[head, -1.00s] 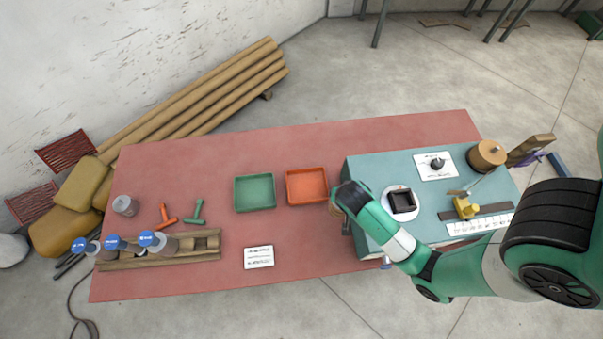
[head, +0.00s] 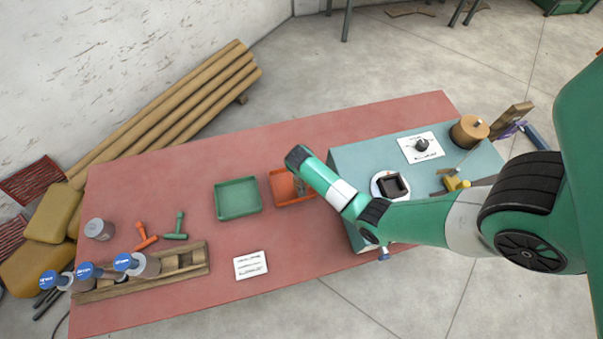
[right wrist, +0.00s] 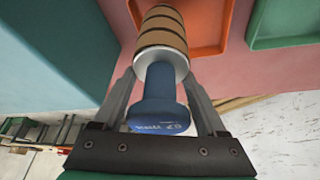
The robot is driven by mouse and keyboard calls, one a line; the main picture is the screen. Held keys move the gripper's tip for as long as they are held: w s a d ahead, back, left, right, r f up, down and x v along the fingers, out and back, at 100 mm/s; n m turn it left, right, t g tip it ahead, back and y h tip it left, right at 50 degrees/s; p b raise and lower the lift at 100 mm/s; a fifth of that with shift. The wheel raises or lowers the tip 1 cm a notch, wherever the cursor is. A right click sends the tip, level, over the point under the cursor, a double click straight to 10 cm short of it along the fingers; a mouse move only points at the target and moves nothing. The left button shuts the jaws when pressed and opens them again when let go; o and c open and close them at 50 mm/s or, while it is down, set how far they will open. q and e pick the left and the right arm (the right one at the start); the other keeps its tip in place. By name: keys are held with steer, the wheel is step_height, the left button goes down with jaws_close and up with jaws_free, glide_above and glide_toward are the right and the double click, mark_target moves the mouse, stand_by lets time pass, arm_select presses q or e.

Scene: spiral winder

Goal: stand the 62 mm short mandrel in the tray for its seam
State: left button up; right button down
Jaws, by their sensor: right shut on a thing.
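My right gripper (right wrist: 161,75) is shut on a mandrel with a blue handle (right wrist: 158,103), a silvery collar and brown bands. The handle's lettering is upside down; I read 62 mm, not sharply. The handle points toward the wrist camera, the banded end away. The orange tray (head: 281,190) is on the red table beside the blue-green block; it also shows in the right wrist view (right wrist: 205,51), just behind and right of the banded end. I cannot tell whether the mandrel touches it. In the head view my right wrist hides part of this tray. My left gripper is out of view.
A green tray (head: 238,213) stands left of the orange one. A wooden rack (head: 187,284) with blue-topped mandrels (head: 148,266), orange and green T-shaped pieces and a white card (head: 250,265) lie on the table. The blue-green block (head: 355,150) carries several tools.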

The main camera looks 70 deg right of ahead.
steer(key=shift+f+b, duration=0.35)
steer(key=shift+f, duration=1.25)
jaws_free()
steer(key=p+v, duration=0.4)
steer(key=v, duration=0.7)
steer(key=shift+s+a+r, duration=0.1)
steer(key=shift+a+r, duration=0.15)
steer(key=shift+r, duration=0.3)
